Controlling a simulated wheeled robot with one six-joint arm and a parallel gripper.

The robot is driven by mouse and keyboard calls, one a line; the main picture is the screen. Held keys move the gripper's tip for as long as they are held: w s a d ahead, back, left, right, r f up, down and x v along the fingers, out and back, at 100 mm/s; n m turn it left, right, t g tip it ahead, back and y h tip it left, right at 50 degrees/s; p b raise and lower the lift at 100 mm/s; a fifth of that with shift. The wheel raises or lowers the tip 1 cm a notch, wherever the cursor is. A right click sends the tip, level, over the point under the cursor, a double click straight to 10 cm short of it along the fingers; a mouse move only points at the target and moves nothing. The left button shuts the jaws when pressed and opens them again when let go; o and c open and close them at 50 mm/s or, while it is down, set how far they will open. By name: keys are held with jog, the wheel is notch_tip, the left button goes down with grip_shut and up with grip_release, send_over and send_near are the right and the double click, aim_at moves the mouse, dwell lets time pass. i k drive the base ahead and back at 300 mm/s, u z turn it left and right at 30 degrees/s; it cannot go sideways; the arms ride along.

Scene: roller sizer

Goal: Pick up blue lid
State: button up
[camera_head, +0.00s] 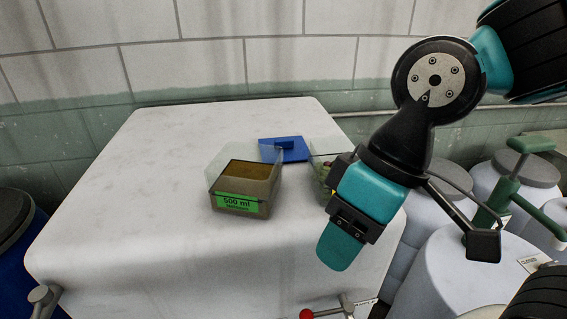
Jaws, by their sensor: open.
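The blue lid (292,154) lies flat on the white tabletop, behind the clear boxes. It has a raised blue part along its top, and its lower left corner is hidden by the clear wall of the filled box. My gripper (343,240) is open and hangs above the right side of the table, to the right of and nearer than the lid. It is clearly apart from the lid. The fingertips are seen from the side, and I see nothing held between them.
A clear box (243,203) with brown material and a green "500 ml" label stands left of my gripper. Another clear container (318,162) sits right of the lid, partly behind my gripper. White barrels (437,262) stand at right. The table's left side (130,190) is clear.

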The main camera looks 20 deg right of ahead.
aim_at(295, 148)
jog(key=k, duration=0.6)
jog(key=u, duration=0.65)
jog(key=i, duration=0.95)
jog(key=z, duration=0.35)
